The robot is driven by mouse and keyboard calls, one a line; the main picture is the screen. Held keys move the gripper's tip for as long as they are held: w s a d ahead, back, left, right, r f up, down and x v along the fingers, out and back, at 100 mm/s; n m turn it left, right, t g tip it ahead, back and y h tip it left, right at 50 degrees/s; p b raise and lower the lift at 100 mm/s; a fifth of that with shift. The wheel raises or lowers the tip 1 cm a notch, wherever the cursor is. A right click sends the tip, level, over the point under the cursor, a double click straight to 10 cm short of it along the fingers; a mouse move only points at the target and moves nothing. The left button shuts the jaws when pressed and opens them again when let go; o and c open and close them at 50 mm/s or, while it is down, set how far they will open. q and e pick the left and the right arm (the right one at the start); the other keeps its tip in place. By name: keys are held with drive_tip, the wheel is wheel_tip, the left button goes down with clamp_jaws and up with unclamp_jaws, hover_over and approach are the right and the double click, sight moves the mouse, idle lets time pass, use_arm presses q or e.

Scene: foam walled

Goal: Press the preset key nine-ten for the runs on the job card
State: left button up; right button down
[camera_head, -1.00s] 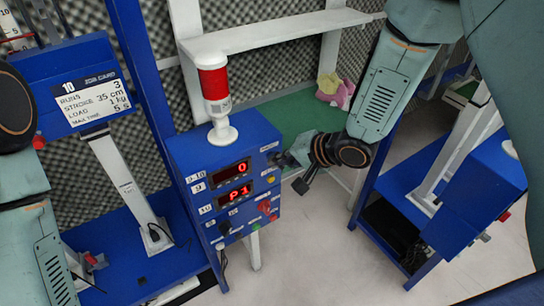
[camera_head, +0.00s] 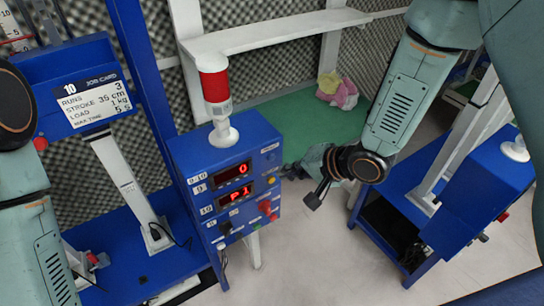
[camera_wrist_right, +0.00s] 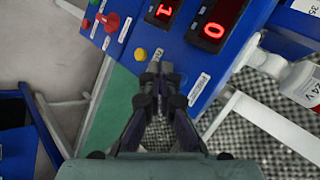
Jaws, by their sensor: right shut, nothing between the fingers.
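The blue control box (camera_head: 200,155) stands at the middle of the head view. Its upper red display (camera_head: 232,173) reads 0 and its lower display (camera_head: 235,194) reads P1. A small label 9/10 (camera_head: 197,178) sits at the panel's left edge. The job card (camera_head: 88,98) reads runs 3, stroke 35 cm, load 1 kg. My right gripper (camera_head: 313,198) is shut and empty, to the right of the box and apart from its panel. In the wrist view my right gripper (camera_wrist_right: 155,75) points toward the panel near a yellow button (camera_wrist_right: 140,54). My left gripper is not in view.
A red and white lamp (camera_head: 215,90) stands on the box. A red knob (camera_head: 265,207) juts from the panel. A white shelf (camera_head: 275,34) is behind, a green surface (camera_head: 290,118) below it. Another blue station (camera_head: 480,185) stands at right.

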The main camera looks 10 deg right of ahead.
drive_tip(key=s, duration=0.1)
drive_tip(key=s+d, duration=0.1)
drive_tip(key=s, duration=0.1)
drive_tip(key=shift+p, duration=0.3)
drive_tip(key=shift+w, duration=0.1)
idle(0.4)
